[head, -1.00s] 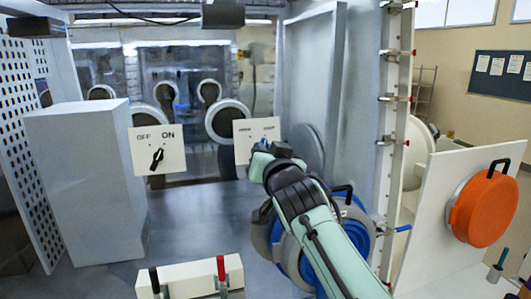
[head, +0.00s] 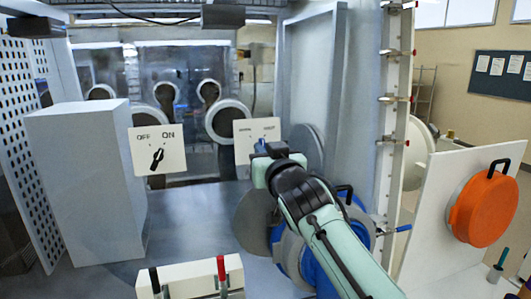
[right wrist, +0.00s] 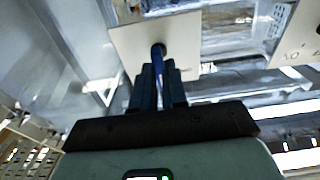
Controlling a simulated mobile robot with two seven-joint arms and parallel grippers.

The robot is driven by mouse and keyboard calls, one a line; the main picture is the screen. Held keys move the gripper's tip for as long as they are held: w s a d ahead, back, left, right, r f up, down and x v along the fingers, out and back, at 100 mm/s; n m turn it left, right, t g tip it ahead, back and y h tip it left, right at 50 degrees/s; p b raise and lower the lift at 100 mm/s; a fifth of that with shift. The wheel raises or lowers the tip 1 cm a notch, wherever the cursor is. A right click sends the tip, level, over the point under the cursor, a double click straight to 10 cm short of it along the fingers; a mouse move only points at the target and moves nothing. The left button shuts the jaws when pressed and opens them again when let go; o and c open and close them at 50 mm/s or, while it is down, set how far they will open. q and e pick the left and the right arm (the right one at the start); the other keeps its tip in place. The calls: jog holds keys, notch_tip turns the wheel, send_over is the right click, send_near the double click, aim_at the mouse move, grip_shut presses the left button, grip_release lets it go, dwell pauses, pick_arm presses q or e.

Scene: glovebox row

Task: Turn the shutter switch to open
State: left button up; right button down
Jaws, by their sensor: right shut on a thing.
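The shutter switch is on a white panel (head: 242,155) with two small labels at its top, too blurred to read surely, at the back of the bench. My right gripper (head: 262,150) is in front of this panel, shut on the switch's blue handle. In the right wrist view the blue handle (right wrist: 158,52) stands out from the white panel (right wrist: 183,40), between the two dark fingers of my right gripper (right wrist: 158,72). The handle's exact angle is hard to tell in the head view. My left gripper is not in view.
A white panel with an OFF/ON knob (head: 157,158) stands to the left, beside a tall grey box (head: 85,185). A white block (head: 190,282) with black and red levers is in front. A grey disc (head: 253,222) and blue-rimmed port (head: 320,272) lie around my right arm.

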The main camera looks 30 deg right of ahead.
jog(key=c, duration=1.2)
grip_release()
jog(key=shift+o, duration=0.2)
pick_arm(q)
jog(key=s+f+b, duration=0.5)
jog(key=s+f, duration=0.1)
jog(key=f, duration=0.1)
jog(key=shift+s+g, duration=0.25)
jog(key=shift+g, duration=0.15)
pick_arm(e)
jog(key=v, duration=1.3)
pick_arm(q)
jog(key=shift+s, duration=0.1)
pick_arm(e)
jog(key=shift+s+f, duration=0.1)
